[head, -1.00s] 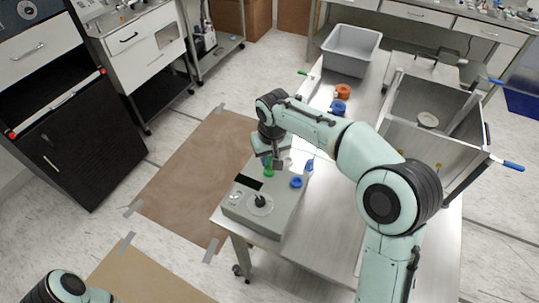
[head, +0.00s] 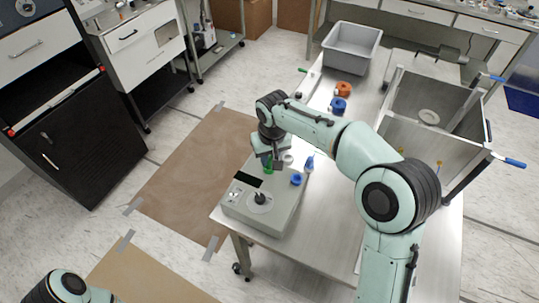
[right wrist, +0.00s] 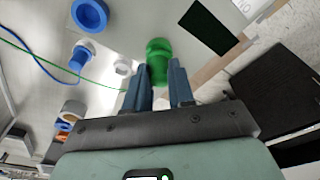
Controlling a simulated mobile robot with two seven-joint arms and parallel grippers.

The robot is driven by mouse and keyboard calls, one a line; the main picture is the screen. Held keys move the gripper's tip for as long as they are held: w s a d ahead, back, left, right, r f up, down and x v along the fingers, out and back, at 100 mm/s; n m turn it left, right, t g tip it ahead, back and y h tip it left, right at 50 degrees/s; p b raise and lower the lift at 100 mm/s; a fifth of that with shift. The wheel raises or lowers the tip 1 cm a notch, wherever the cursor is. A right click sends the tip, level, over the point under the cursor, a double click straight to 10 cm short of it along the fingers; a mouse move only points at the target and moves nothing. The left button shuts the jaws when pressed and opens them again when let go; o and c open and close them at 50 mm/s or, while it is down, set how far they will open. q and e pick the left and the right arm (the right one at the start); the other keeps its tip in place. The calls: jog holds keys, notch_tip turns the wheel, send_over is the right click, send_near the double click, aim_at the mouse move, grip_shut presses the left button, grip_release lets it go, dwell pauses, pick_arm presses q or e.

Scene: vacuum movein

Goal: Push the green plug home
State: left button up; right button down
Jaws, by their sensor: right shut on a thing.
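The green plug (head: 268,167) is at the top of the grey box (head: 286,205) on the steel table. It also shows in the right wrist view (right wrist: 158,58), between the blue fingertips. My right gripper (right wrist: 160,76) is shut on the green plug, over the box's far left part. How deep the plug sits in the box is hidden by the fingers. My left gripper is out of view; only part of my left arm shows at the lower left in the head view.
A blue ring fitting (head: 296,180) and a white fitting (right wrist: 123,66) are close to the plug. A blue plug (head: 309,163) with a cable is just right of them. Orange (head: 343,89) and blue spools, a grey bin (head: 351,65) and an open metal bin (head: 400,140) are farther back.

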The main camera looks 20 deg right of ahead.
jog(key=shift+f, duration=0.35)
dwell(0.5)
jog(key=shift+s+f, duration=0.1)
jog(key=shift+f, duration=0.3)
dwell(2.4)
jog(key=c, duration=0.9)
grip_release()
jog(key=o, duration=0.5)
jog(key=shift+r, duration=0.1)
jog(key=shift+r, duration=0.15)
